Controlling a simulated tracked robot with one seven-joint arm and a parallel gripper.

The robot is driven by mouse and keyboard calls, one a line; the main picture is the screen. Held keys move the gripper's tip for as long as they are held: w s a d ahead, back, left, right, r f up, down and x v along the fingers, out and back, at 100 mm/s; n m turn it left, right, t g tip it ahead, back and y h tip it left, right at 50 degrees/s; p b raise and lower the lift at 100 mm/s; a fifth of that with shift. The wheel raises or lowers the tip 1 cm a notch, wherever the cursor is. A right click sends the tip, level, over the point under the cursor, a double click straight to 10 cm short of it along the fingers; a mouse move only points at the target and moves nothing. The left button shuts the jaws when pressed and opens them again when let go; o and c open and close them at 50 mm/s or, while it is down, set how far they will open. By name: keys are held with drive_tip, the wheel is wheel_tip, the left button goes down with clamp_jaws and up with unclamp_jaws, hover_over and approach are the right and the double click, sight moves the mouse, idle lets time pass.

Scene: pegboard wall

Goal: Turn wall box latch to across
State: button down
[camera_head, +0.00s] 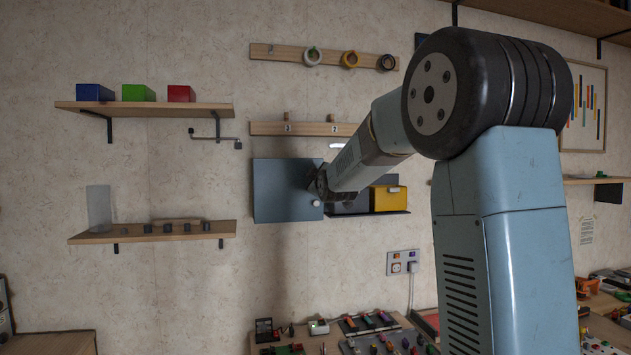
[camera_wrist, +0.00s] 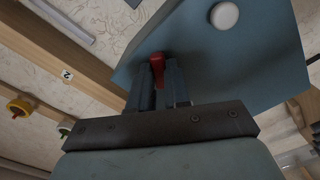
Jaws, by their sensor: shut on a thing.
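The wall box (camera_head: 281,190) is a grey-blue box on the wall, its front face square to the room in the head view. In the wrist view its face (camera_wrist: 235,65) fills the upper right, with a round white knob (camera_wrist: 225,15) on it; the knob also shows in the head view (camera_head: 316,203). The red latch (camera_wrist: 157,68) is at the face's edge, between the fingers of my gripper (camera_wrist: 158,82). My gripper is shut on the latch. Most of the latch is hidden by the fingers. In the head view my arm hides the latch.
A peg rail (camera_head: 300,129) with numbered tags runs just above the box. A yellow box (camera_head: 388,198) stands on a dark shelf to its right. A wooden shelf (camera_head: 150,232) is at the left. The wall below the box is clear down to the cluttered table.

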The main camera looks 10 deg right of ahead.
drive_tip(key=shift+a+f+n, duration=0.1)
drive_tip(key=shift+n, duration=1.65)
drive_tip(key=shift+a+f+n, duration=0.1)
drive_tip(key=shift+n, duration=1.65)
drive_tip(key=c, duration=1.3)
unclamp_jaws()
drive_tip(key=shift+o, duration=1.1)
drive_tip(key=shift+d+r, duration=0.1)
drive_tip(key=shift+s, duration=0.1)
drive_tip(key=s, duration=1.3)
drive_tip(key=shift+s, duration=0.3)
